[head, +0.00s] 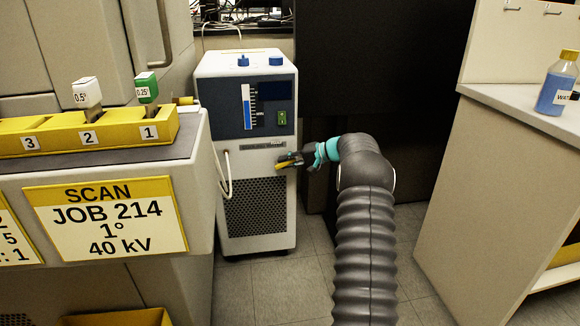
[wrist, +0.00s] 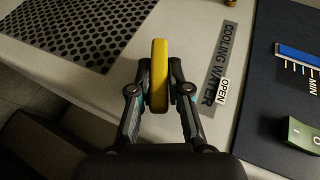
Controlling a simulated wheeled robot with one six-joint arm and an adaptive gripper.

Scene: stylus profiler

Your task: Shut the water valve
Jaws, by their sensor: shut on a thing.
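The water valve's yellow handle (wrist: 159,75) is on the white front panel of the chiller (head: 246,105), beside a grey label strip (wrist: 222,60) reading COOLING WATER. A small white tag (wrist: 222,92) reading OPEN lies next to it. The handle runs roughly along the label strip. My gripper (wrist: 159,88) is shut on the handle, one finger on each side. In the head view, my gripper (head: 291,160) reaches the panel from the right, below the label, with a bit of the yellow handle (head: 282,164) showing. The valve body behind the handle is hidden.
A vent grille (head: 256,205) is below the valve, and a gauge (head: 248,106) and green switch (head: 282,118) are above. A white hose (head: 225,175) hangs at the left. A yellow slotted tray (head: 60,137) is on the left bench. A counter with a blue bottle (head: 556,88) stands right.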

